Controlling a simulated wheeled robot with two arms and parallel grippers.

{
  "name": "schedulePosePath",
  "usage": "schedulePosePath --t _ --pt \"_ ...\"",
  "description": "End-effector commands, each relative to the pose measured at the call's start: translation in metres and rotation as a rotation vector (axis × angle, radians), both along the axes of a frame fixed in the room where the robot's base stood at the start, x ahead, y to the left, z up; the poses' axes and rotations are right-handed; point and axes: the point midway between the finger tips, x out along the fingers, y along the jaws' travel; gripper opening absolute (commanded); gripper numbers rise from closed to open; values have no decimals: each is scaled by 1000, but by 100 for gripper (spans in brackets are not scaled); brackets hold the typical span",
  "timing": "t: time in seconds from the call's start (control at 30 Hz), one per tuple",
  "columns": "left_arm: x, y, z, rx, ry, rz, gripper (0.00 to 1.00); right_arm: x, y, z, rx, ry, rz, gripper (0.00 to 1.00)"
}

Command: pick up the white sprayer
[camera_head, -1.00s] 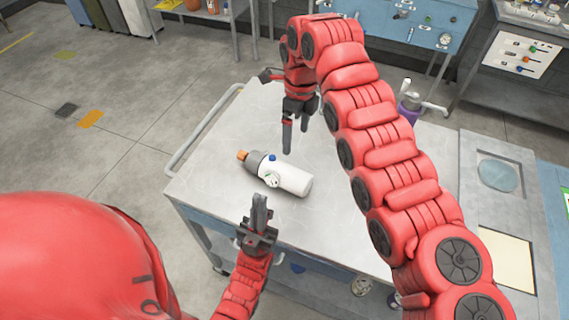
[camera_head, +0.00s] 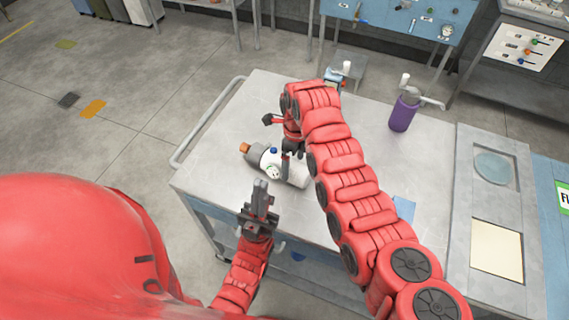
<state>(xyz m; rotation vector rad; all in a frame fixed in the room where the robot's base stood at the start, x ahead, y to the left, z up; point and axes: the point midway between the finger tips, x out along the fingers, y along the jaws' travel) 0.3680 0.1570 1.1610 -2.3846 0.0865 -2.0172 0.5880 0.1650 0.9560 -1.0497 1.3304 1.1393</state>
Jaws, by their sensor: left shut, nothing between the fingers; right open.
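The white sprayer (camera_head: 297,175) lies on its side on the grey cart top (camera_head: 225,130). It has a grey collar and an orange tip that points left. My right gripper (camera_head: 288,165) is open and points down at the sprayer's body. One finger shows in front of the white body; the other is hard to make out, and I cannot tell whether they touch it. My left gripper (camera_head: 260,193) is shut and empty, in front of the sprayer and apart from it in the picture.
A purple bottle (camera_head: 403,112) with a white spout stands at the back right of the cart top. Another white-topped item (camera_head: 345,72) shows behind my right arm. A blue patch (camera_head: 404,208) lies right of my arm. The cart's left side is clear.

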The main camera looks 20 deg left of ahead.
Motion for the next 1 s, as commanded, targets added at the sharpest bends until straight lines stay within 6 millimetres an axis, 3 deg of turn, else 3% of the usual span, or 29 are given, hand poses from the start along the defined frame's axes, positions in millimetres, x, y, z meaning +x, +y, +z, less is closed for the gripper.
schedulePosePath --t 0.1,0.3,0.63,1.0 --pt "0 0 14 0 0 0 0 -2 1 -9 -2 2 0 100" --pt "0 0 15 0 0 0 0 -2 2 -27 1 -1 1 100" --pt "0 0 15 0 0 0 0 -2 2 -32 1 -1 0 100" --pt "0 0 15 0 0 0 0 -2 1 -32 1 -1 0 33"
